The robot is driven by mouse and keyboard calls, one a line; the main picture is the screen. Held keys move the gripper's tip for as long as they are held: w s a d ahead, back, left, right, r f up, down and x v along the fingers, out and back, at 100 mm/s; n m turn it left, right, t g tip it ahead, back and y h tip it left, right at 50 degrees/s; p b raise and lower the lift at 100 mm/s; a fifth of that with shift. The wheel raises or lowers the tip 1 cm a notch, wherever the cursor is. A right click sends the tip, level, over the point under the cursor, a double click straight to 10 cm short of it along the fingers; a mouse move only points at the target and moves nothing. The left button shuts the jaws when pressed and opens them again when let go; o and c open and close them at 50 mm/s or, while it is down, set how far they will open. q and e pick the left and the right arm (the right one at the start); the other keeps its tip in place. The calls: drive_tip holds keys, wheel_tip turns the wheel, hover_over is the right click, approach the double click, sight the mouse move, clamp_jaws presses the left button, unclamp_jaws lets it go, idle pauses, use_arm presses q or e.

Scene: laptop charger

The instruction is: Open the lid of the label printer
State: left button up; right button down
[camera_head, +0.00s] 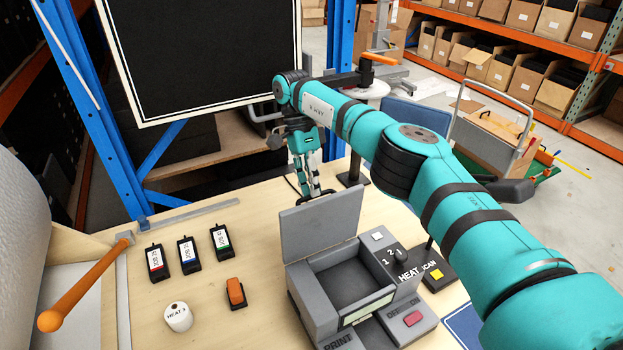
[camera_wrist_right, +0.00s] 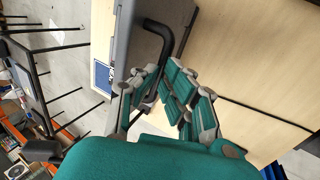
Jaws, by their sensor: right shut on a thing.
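The grey label printer (camera_head: 376,310) stands at the front middle of the bench in the head view. Its lid (camera_head: 322,224) is raised and stands nearly upright at the back, so the empty-looking bay shows. My right gripper (camera_head: 314,192) is just behind the lid's top edge, reaching down. In the right wrist view, its fingers (camera_wrist_right: 165,76) are closed around a black bent handle (camera_wrist_right: 160,28) beside the grey lid (camera_wrist_right: 124,38). The exact finger contact is partly hidden. My left gripper is not in view.
Three label cartridges (camera_head: 188,251), a white roll (camera_head: 178,317) and an orange-topped block (camera_head: 235,292) lie left of the printer. A scan box (camera_head: 437,275) stands right of it. A black screen (camera_head: 200,52) hangs behind. An orange-ended lever (camera_head: 84,284) is at far left.

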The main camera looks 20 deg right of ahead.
drive_tip(key=c, duration=1.6)
unclamp_jaws()
drive_tip(key=shift+x, duration=1.05)
drive_tip(key=shift+o, duration=1.1)
drive_tip(key=shift+w+a+f, duration=0.1)
drive_tip(key=shift+w+a, duration=0.05)
drive_tip(key=shift+w, duration=0.3)
drive_tip(key=shift+r, duration=0.25)
drive_tip(key=shift+r, duration=0.1)
wheel_tip(320, 180, up, 10)
drive_tip(key=shift+f, duration=0.25)
